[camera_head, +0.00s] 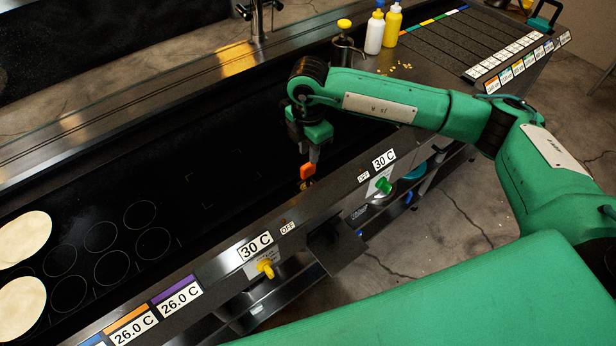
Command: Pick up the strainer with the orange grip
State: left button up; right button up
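The orange grip (308,170) stands up at the front edge of the dark griddle (220,150), near the middle of the view. The rest of the strainer below it is mostly hidden or too dark to make out. My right gripper (314,157) points down just above and beside the orange grip. Its fingertips are close to the grip, but I cannot tell if they touch it or how far apart they are. My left gripper is not in view.
Pale tortillas (20,306) lie on the griddle at the far left. A metal cup (343,53), a white bottle (375,35) and a yellow bottle (392,27) stand at the back. Temperature labels and knobs (265,268) line the front panel. The griddle's middle is clear.

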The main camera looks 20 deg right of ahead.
aim_at(309, 165)
notch_tip(309, 165, down, 5)
jog(key=shift+f+p, duration=0.15)
jog(key=shift+p, duration=0.35)
jog(key=shift+f+p, duration=0.4)
jog(key=shift+f, duration=0.15)
jog(key=f, duration=0.1)
jog(key=f+p, duration=0.1)
jog(key=f, duration=0.1)
jog(key=shift+w+f+p, duration=0.2)
jog(key=shift+f+p, duration=0.1)
jog(key=shift+f, duration=0.45)
grip_shut()
